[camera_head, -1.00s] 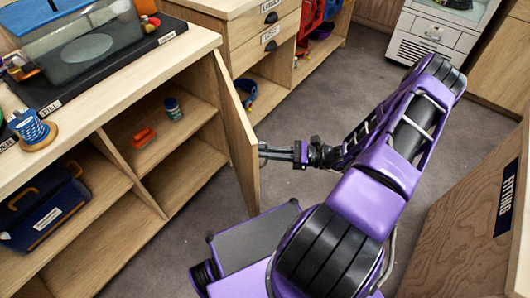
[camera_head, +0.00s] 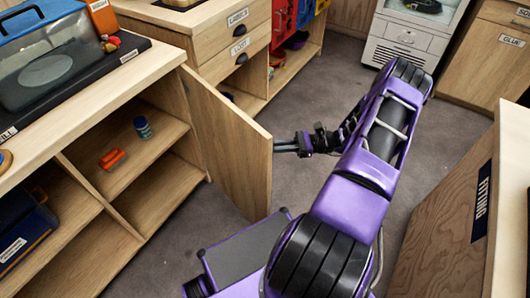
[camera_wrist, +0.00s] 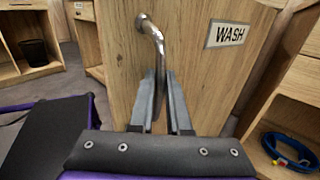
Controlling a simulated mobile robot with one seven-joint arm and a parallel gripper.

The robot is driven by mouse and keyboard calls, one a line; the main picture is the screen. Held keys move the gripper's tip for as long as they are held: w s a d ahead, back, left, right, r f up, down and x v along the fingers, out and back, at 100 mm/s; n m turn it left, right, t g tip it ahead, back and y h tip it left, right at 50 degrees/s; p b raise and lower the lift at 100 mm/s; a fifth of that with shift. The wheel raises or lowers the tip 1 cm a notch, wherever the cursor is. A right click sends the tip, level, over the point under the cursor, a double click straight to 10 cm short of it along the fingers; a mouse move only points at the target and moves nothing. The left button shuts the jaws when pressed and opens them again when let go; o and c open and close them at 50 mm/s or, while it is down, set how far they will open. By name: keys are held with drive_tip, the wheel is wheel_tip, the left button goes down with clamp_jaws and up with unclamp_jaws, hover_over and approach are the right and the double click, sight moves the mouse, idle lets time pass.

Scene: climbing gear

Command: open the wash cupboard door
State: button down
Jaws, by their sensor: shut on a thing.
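The wash cupboard door (camera_head: 232,150) is a pale wooden panel standing open, swung out from the cupboard front. In the wrist view the door (camera_wrist: 203,75) carries a sign reading WASH (camera_wrist: 230,33) and a bent metal handle (camera_wrist: 155,40). My gripper (camera_head: 285,146) is at the door's free edge side. In the wrist view my gripper (camera_wrist: 163,88) has its two fingers around the lower part of the handle, shut on it. Inside the open cupboard (camera_head: 177,130) are a small dark jar (camera_head: 143,127) and an orange item (camera_head: 112,158).
A counter (camera_head: 95,85) with a clear tank (camera_head: 50,65) stands above the cupboard. A drawer unit (camera_head: 235,45) stands behind the door. A wooden FITTING unit (camera_head: 440,220) is at right. Grey floor (camera_head: 330,95) is free beyond my arm. A blue coil (camera_wrist: 290,150) lies lower right in the wrist view.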

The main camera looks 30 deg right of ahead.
drive_tip(key=shift+w+d, duration=0.2)
drive_tip(key=shift+d, duration=0.5)
drive_tip(key=shift+w+d, duration=0.25)
drive_tip(key=shift+d, duration=0.5)
drive_tip(key=shift+w+d, duration=0.2)
drive_tip(key=shift+d, duration=0.5)
drive_tip(key=c, duration=0.9)
unclamp_jaws()
drive_tip(key=v, duration=1.7)
drive_tip(key=shift+d, duration=0.2)
drive_tip(key=shift+w, duration=0.15)
